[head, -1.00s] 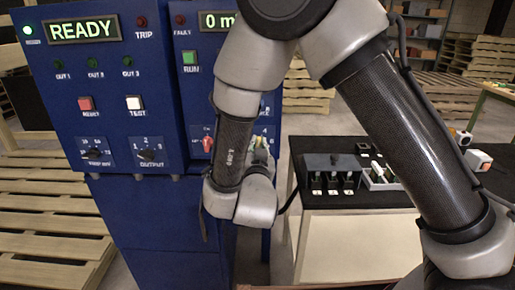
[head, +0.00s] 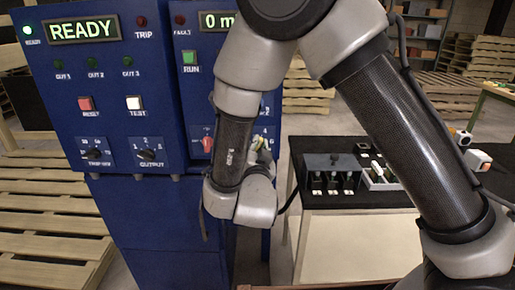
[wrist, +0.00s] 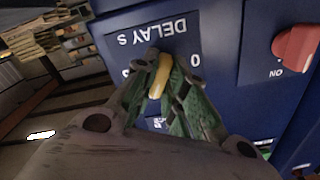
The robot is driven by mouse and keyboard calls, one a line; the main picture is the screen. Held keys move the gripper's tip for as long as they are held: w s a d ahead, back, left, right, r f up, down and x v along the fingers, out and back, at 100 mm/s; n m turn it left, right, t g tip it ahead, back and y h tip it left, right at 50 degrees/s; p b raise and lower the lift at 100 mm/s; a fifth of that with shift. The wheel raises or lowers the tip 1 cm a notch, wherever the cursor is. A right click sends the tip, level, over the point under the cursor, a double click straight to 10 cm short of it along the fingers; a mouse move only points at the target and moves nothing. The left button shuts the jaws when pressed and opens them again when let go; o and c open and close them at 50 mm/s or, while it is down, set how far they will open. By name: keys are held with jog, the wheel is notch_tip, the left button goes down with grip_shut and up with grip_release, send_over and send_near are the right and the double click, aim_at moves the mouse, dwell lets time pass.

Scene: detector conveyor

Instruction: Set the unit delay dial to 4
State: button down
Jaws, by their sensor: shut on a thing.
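The delay dial (wrist: 160,76) is a yellow pointer knob on the blue panel, upside down in the wrist view below the label "DELAY s". My gripper (wrist: 164,90) has its green fingers shut on the two sides of this knob. A 0 shows beside the knob; most other marks are hidden by the fingers, so I cannot read the setting. In the head view my gripper (head: 262,145) is at the right-hand cabinet, and my arm hides most of the dial.
A red rotary switch (wrist: 298,45) sits beside the dial; it also shows in the head view (head: 208,144). The left cabinet carries a trip dial (head: 95,154) and an output dial (head: 150,154). A dark-topped table (head: 400,198) with small parts stands at right.

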jog(key=c, duration=1.5)
grip_release()
jog(key=shift+w, duration=0.1)
jog(key=shift+o, duration=0.2)
jog(key=s, duration=1.2)
jog(key=shift+a, duration=0.2)
jog(key=shift+f, duration=0.1)
